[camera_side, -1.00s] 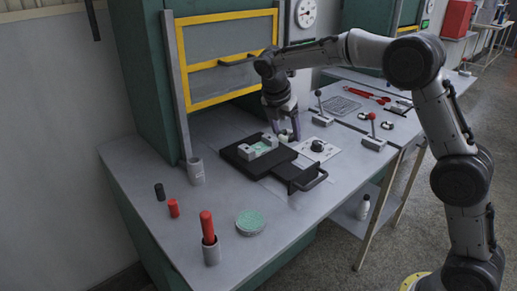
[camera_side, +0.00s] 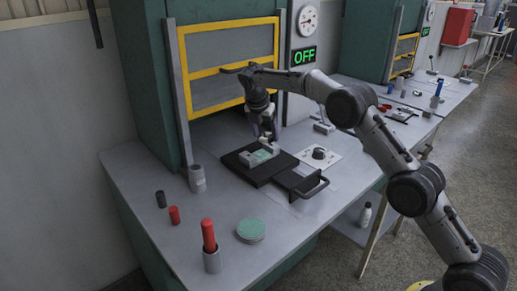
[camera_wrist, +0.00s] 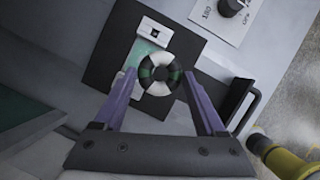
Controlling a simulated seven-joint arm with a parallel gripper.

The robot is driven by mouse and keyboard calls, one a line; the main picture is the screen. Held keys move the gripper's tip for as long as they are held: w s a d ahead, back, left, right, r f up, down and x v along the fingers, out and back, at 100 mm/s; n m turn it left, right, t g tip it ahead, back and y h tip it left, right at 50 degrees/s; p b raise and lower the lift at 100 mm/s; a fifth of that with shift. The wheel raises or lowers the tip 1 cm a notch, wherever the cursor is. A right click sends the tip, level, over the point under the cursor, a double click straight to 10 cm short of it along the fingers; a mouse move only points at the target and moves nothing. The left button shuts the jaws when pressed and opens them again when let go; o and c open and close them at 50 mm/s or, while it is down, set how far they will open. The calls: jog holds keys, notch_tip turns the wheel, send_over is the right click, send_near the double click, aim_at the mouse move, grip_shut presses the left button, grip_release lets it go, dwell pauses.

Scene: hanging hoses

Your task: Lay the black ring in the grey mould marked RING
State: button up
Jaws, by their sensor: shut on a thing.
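A ring (camera_wrist: 160,73) with black and white segments is between the purple fingertips of my gripper (camera_wrist: 159,84) in the wrist view. My gripper is shut on it. The label is too small to read. In the side view my gripper (camera_side: 267,138) is just above the mould (camera_side: 258,157), which sits on a black plate (camera_side: 252,174). I cannot tell whether the ring touches the mould.
A yellow-framed guard (camera_side: 230,65) stands behind the plate. A black handle (camera_side: 309,185) and a panel with a knob (camera_side: 319,155) are to the right. A red-handled tool in a cup (camera_side: 210,245) and a round green-topped stack (camera_side: 251,229) stand at the front.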

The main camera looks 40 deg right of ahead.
send_over(260, 154)
jog(key=a, duration=0.1)
jog(key=f, duration=0.4)
jog(key=shift+s+a+f, duration=0.1)
jog(key=shift+s+f, duration=0.15)
jog(key=shift+f, duration=1.55)
jog(key=shift+f, duration=0.1)
jog(key=o, duration=1.3)
